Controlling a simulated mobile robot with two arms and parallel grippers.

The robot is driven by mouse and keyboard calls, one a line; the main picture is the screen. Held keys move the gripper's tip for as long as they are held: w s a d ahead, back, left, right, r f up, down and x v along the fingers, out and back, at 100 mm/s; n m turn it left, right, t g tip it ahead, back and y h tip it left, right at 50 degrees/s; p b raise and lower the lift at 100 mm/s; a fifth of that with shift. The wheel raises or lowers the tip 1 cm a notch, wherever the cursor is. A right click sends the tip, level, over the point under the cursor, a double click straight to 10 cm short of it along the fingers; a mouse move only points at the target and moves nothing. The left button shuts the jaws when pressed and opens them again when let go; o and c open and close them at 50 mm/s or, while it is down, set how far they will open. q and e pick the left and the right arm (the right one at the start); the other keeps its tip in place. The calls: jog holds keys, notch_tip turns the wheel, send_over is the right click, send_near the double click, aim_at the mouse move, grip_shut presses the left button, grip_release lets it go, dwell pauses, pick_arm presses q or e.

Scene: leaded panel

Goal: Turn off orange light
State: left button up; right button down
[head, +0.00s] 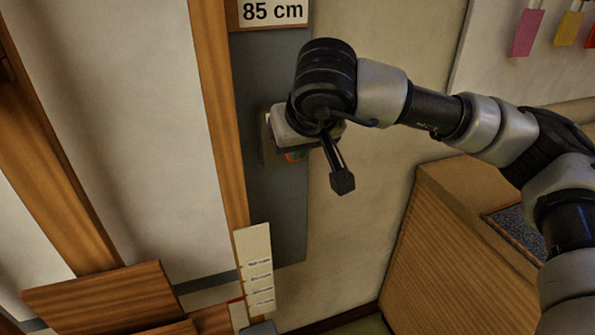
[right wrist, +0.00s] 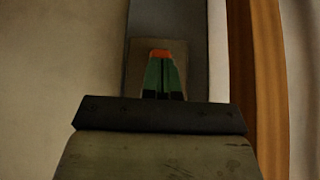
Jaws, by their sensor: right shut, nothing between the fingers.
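In the right wrist view, a small orange piece (right wrist: 159,53) shows right at the tips of my right gripper (right wrist: 162,64). It lies in front of a grey-brown plate (right wrist: 138,62) on the wall. The green fingers are together, with nothing held between them. I cannot tell whether they touch the orange piece. Whether the orange is lit cannot be told. My left gripper is not in view.
The plate sits on a grey strip (head: 275,215) beside a wooden post (head: 216,100). An 85 cm sign (head: 273,11) is above, and a labelled card (head: 255,270) below. A wooden cabinet (head: 440,250) stands at the right. Coloured tags (head: 527,32) hang at upper right.

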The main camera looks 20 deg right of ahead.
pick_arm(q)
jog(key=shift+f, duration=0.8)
pick_arm(e)
jog(key=shift+t, duration=0.3)
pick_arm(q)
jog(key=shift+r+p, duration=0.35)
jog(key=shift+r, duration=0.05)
pick_arm(e)
jog(key=shift+r, duration=0.7)
